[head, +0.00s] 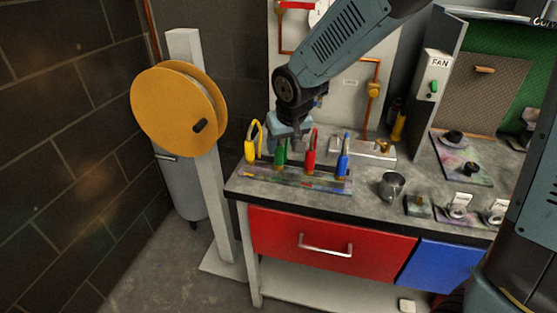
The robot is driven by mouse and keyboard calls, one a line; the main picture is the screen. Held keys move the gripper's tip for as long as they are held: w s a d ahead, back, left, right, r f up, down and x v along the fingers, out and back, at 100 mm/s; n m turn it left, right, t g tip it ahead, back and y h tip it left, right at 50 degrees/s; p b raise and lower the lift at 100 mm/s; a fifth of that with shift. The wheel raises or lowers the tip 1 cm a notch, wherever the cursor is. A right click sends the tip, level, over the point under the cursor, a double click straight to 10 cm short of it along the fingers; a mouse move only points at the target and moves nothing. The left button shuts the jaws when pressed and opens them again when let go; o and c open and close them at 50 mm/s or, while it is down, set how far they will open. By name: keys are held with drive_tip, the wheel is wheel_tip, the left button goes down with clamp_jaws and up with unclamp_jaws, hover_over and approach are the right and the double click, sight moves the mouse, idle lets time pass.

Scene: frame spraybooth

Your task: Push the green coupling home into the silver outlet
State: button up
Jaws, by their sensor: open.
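The green coupling (281,153) stands upright in a paint-stained rack (300,179) near the front left of the bench, between a yellow one and a red one. My gripper (294,144) points down just behind and above the rack, close to the green and red couplings. It is open, but its fingertips are small and partly hidden, and I see nothing held in it. A silver block with a brass fitting (376,150) sits at the back of the bench, right of the rack. I cannot tell whether this is the silver outlet.
Yellow (251,150), red (310,155) and blue (344,158) couplings share the rack. A metal cup (391,185) stands right of it. A hose reel (175,110) on a post is at left. Copper pipe runs up the back panel. Small parts crowd the bench's right side.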

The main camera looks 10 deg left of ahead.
sight(280, 148)
drive_tip(key=shift+a+x, duration=0.2)
drive_tip(key=shift+x, duration=2.7)
drive_tip(key=shift+r, duration=0.1)
drive_tip(key=shift+c, duration=0.2)
clamp_jaws()
